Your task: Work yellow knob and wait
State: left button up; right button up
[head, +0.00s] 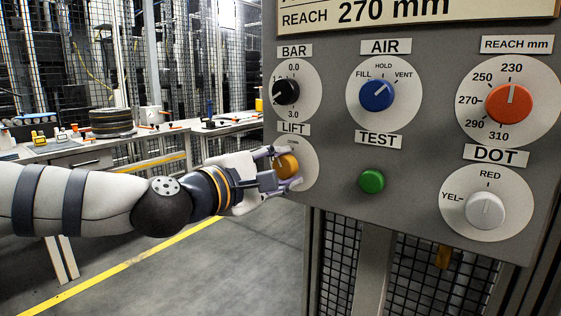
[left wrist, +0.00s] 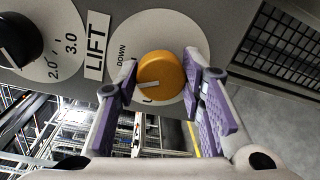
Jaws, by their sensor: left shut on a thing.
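The yellow knob (head: 287,166) sits on the white LIFT dial at the lower left of the grey control panel. My left gripper (head: 286,168) reaches it from the left, with its fingers around the knob. In the left wrist view the knob (left wrist: 161,72) lies between the purple pads of my left gripper (left wrist: 160,88), which is shut on it. The knob's white pointer line faces left in that view, close to a partly hidden letter U. The word DOWN shows on the dial above it. My right gripper is in neither view.
The panel also carries a black BAR knob (head: 285,92), a blue AIR knob (head: 377,95), an orange REACH knob (head: 510,103), a green TEST button (head: 372,181) and a white DOT knob (head: 485,210). A workbench with a tyre (head: 112,123) stands behind at left.

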pick_arm(q)
jog(key=m+p, duration=0.1)
jog(key=m, duration=0.2)
jog(key=shift+m, duration=0.3)
jog(key=shift+f+m+y+p, duration=0.1)
jog(key=shift+m+y+p, duration=0.25)
jog(key=shift+m, duration=0.15)
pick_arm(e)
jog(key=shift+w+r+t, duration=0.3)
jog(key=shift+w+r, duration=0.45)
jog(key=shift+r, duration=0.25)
pick_arm(q)
jog(key=shift+m, duration=0.3)
jog(key=o, duration=1.1)
jog(key=shift+o, duration=0.2)
jog(key=f+v, duration=0.1)
jog(key=v, duration=1.1)
jog(key=shift+r, duration=0.45)
